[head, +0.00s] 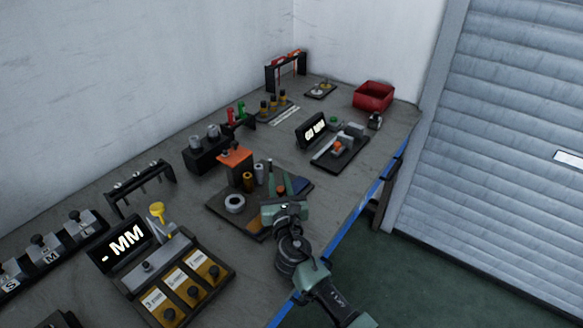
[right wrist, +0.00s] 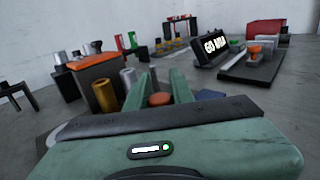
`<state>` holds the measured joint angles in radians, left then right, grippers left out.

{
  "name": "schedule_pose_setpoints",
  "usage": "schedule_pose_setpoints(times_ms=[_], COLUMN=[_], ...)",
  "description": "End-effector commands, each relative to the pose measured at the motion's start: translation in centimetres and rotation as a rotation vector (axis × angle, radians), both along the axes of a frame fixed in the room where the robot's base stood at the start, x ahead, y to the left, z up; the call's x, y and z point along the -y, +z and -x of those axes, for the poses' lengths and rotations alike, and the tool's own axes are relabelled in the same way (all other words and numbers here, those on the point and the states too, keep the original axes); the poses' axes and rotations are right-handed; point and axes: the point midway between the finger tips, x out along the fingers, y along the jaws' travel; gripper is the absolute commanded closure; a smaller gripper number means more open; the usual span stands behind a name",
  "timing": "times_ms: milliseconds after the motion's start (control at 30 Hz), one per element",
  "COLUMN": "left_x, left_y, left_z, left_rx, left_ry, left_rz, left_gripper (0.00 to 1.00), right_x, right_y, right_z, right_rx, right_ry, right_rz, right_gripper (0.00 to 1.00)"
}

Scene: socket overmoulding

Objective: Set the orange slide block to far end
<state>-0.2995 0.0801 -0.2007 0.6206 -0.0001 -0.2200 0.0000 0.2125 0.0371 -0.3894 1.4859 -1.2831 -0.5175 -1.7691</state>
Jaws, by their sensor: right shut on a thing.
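An orange round-topped piece (head: 280,189) shows between the green fingers of my right gripper (head: 279,178), above a dark fixture board (head: 222,203). In the right wrist view the orange piece (right wrist: 160,99) sits between the two fingers (right wrist: 160,82). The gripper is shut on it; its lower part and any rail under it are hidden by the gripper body. Another orange-topped piece (head: 337,146) stands on a separate dark tray beside the lit sign, apart from the gripper. My left gripper is not in view.
A black block with an orange top (head: 235,157), a brass cylinder (head: 248,181), grey cylinders (head: 259,173) and a grey ring (head: 234,203) stand close left of the gripper. A lit sign (head: 312,130) and red bin (head: 373,96) lie beyond. The blue table edge (head: 345,228) is to the right.

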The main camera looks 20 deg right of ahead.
Motion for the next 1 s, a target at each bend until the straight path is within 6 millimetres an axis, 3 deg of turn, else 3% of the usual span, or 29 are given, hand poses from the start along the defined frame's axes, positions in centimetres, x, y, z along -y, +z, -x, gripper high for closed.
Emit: schedule_pose_setpoints(times_ms=[100, 333, 833, 867, 900, 1000], left_x=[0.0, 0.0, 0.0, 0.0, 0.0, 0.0], left_y=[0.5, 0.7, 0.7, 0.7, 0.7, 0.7], left_z=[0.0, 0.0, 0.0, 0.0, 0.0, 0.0], left_rx=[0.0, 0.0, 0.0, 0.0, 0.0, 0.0], left_ry=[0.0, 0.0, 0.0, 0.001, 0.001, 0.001], left_rz=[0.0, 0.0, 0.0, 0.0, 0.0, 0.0], left_gripper=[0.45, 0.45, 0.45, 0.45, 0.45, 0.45], right_x=[-2.3, -5.1, -6.2, -6.2, -6.2, -6.1], right_y=[-0.1, -0.1, -0.3, -0.3, -0.3, -0.2], right_z=[1.8, 4.1, 4.8, 4.8, 4.8, 4.8], right_rx=[-0.004, -0.003, -0.004, -0.005, -0.005, -0.004], right_ry=[0.002, 0.001, 0.004, 0.004, 0.004, 0.003], right_rz=[-0.002, 0.0, 0.0, -0.001, -0.001, 0.0], right_gripper=[1.0, 1.0, 1.0, 0.71, 0.6, 0.57])
